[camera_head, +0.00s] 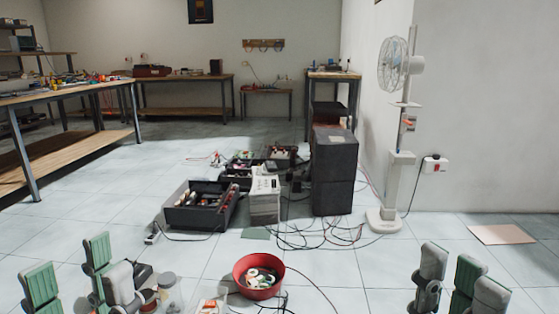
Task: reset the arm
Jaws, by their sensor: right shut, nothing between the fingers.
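My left gripper (77,268) is at the bottom left, with green-padded grey fingers pointing up. Its fingers stand apart and nothing shows between them. My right gripper (460,268) is at the bottom right, also with grey and green fingers pointing up. It is shut and holds nothing. Both grippers are cut off by the lower edge of the picture, and most of both arms is out of view.
A red bowl (259,278) of small items stands between the grippers. Small jars (168,289) stand beside the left gripper. Beyond are an open dark case (199,211), black speakers (333,170), loose cables and a white fan (394,185). Floor before the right gripper is mostly clear.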

